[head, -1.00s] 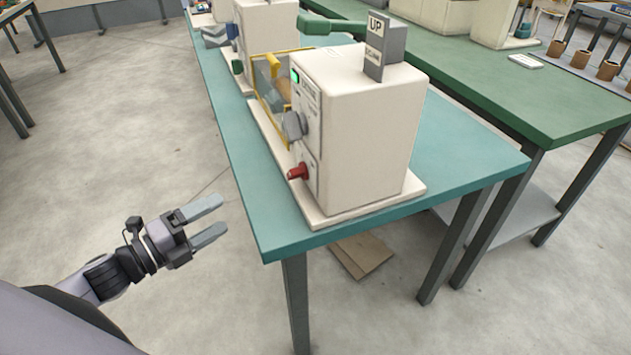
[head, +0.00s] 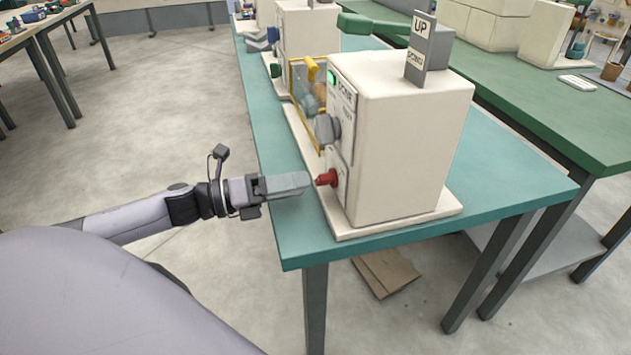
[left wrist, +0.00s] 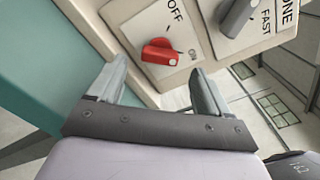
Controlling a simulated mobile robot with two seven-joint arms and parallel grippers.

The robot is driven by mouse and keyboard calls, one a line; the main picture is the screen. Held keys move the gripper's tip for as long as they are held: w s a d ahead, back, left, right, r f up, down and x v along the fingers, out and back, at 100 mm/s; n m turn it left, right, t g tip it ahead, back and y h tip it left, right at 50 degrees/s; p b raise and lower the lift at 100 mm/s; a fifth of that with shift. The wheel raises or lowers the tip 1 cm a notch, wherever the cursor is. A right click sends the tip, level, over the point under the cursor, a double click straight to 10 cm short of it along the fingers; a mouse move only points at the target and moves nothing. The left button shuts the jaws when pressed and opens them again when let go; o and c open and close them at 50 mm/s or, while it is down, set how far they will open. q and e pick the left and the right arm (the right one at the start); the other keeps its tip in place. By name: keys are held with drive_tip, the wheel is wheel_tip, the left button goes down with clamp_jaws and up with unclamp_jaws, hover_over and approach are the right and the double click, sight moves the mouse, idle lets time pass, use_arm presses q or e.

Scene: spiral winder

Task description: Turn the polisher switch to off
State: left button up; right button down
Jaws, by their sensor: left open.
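The polisher (head: 395,140) is a cream box on the teal table (head: 520,195). Its red switch (head: 327,178) sticks out low on the panel that faces left. In the left wrist view the red switch (left wrist: 160,52) sits on a plate marked OFF and ON. Its white-marked end lies on the right, toward ON. My left gripper (head: 305,183) is just left of the switch in the head view. In the left wrist view its two fingers (left wrist: 158,75) are spread on either side below the switch, with nothing between them. My right gripper is not in view.
A grey knob (head: 327,128) sits above the red switch; in the wrist view a grey knob (left wrist: 238,15) is beside a FAST label. A yellow-framed guard (head: 300,85) stands behind it. Cardboard (head: 387,272) lies on the floor under the table.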

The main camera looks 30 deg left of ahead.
sight(317, 182)
use_arm(q)
drive_tip(key=shift+x, duration=2.15)
drive_tip(key=c, duration=1.1)
drive_tip(key=shift+o, duration=0.3)
